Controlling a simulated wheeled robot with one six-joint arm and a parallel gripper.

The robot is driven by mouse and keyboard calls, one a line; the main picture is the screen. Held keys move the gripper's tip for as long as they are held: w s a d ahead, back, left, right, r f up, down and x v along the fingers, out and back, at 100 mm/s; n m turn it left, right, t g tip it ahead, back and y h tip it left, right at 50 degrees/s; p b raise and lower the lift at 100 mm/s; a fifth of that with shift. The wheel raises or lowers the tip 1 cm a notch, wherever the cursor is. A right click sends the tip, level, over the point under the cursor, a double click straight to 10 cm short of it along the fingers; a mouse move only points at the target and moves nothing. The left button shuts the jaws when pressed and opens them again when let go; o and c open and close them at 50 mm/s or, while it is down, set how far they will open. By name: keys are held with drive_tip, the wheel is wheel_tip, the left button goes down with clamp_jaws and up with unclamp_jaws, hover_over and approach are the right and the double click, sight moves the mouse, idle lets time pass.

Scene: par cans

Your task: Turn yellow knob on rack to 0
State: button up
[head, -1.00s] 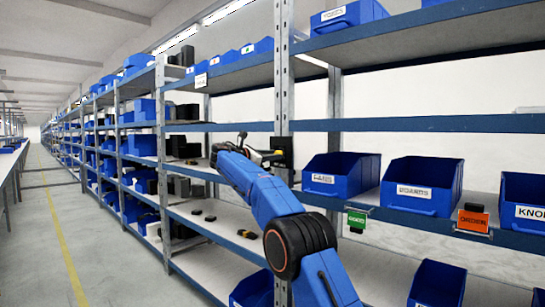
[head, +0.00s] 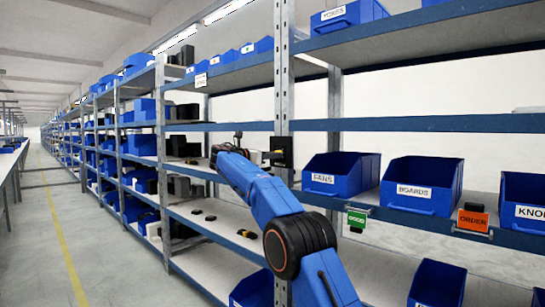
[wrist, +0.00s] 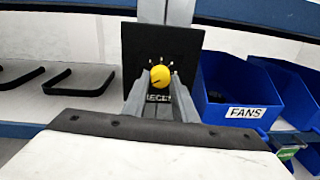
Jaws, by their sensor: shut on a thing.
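The yellow knob (wrist: 160,76) sits on a black panel (wrist: 135,50) in the wrist view, with small pale marks fanned above it. A short dark pointer line on the knob points left and slightly down. My gripper (wrist: 160,88) is shut on the knob, one grey finger on each side. A white-lettered label below the knob is partly hidden by the fingers. In the head view the panel (head: 282,143) is on the rack's upright, with my gripper (head: 272,155) at its front; the knob is too small to make out there.
A blue FANS bin (head: 336,174) stands on the shelf just right of the panel, with a BOARDS bin (head: 420,182) beyond it. A green tag (head: 357,219) and an orange ORDER tag (head: 473,218) hang from the shelf edge. The aisle (head: 50,220) at left is clear.

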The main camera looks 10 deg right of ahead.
drive_tip(key=shift+f, duration=0.1)
drive_tip(key=o, duration=1)
drive_tip(key=shift+o, duration=0.2)
drive_tip(key=shift+a, duration=0.1)
drive_tip(key=v, duration=1.7)
drive_tip(key=shift+s, duration=0.15)
drive_tip(key=shift+a, duration=0.1)
